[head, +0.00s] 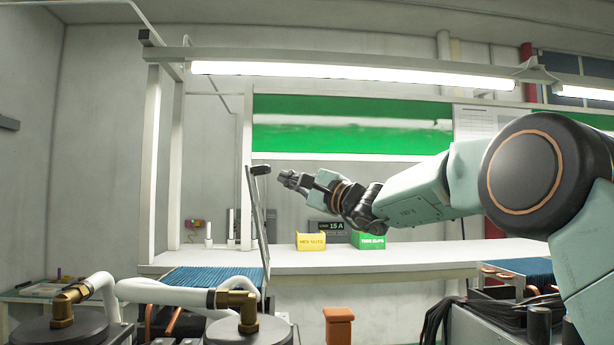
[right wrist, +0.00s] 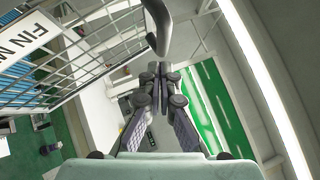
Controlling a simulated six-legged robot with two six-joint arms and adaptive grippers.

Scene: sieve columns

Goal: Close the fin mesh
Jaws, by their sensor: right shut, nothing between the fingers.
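The fin mesh (head: 257,215) stands open, almost upright and nearly edge-on, at the right side of the blue finned block (head: 205,279). Its dark handle (head: 261,170) is at the top. In the right wrist view the wire mesh (right wrist: 85,55) with a "FIN M…" label fills the upper left, and the grey handle (right wrist: 157,32) lies just beyond the fingertips. My right gripper (head: 284,178) is shut and empty, close to the right of the handle; I cannot tell whether they touch. It also shows in the right wrist view (right wrist: 160,75). My left gripper is not in view.
A white bench (head: 400,258) runs behind, with a yellow bin (head: 311,241) and a green bin (head: 368,241). White hoses with brass fittings (head: 236,299) stand in front at the left. An orange post (head: 338,325) is at the lower middle. A second blue finned block (head: 522,266) is at the right.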

